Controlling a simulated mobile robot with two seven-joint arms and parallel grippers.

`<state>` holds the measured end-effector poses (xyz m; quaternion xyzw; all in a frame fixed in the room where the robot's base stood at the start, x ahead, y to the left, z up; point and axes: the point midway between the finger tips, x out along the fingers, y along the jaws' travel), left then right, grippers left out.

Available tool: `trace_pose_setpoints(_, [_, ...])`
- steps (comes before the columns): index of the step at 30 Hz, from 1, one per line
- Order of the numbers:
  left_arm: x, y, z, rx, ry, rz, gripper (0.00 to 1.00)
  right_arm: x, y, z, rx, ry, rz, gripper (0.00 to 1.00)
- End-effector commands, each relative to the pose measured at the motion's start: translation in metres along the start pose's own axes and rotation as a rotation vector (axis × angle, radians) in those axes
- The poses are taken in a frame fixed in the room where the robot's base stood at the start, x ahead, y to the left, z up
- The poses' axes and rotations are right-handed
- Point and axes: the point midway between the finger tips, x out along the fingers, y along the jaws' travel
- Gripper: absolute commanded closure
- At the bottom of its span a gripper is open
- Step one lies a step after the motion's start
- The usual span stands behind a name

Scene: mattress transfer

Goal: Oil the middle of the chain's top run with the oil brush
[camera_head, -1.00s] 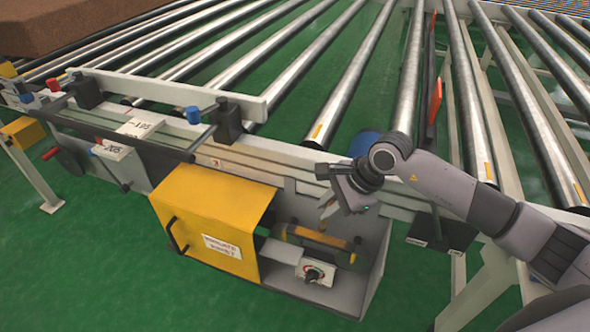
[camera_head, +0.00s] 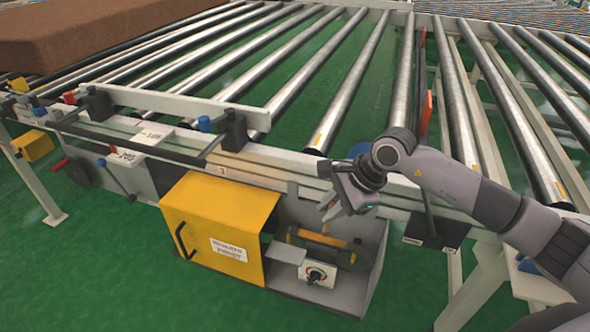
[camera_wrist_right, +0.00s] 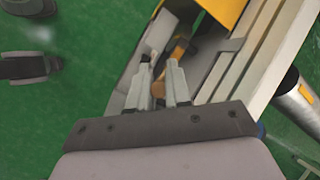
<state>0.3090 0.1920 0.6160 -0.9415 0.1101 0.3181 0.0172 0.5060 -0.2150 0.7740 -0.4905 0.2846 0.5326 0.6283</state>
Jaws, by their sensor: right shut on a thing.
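My right gripper (camera_head: 332,208) hangs over the open drive box (camera_head: 345,287) under the roller conveyor. It is shut on the oil brush, of which only a small tan part (camera_wrist_right: 158,89) shows between the fingers in the right wrist view. Inside the box lies a dark drive unit with an orange-brown strip (camera_head: 316,239) along its top. I cannot make out the chain's links or whether the brush touches them. My left gripper is out of view.
The yellow door (camera_head: 212,222) with a black handle stands open at the box's left. A grey switch box with a dial (camera_head: 317,274) sits at the front. Steel rollers (camera_head: 345,90) lie behind. A brown mattress block (camera_head: 90,40) is at the back left.

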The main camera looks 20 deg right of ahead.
Motion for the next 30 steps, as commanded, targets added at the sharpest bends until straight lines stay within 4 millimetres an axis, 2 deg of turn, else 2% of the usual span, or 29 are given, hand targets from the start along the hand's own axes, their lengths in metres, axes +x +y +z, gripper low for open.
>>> trace_pose_setpoints(1, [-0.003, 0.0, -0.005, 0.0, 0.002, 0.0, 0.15, -0.007, -0.003, 0.001, 0.0, 0.001, -0.002, 1.0])
trace_pose_setpoints(12, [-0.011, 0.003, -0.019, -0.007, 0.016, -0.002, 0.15, -0.036, -0.014, 0.004, 0.007, 0.003, -0.005, 1.0])
trace_pose_setpoints(30, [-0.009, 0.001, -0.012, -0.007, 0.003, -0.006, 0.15, -0.038, -0.015, 0.004, 0.008, 0.003, -0.004, 1.0])
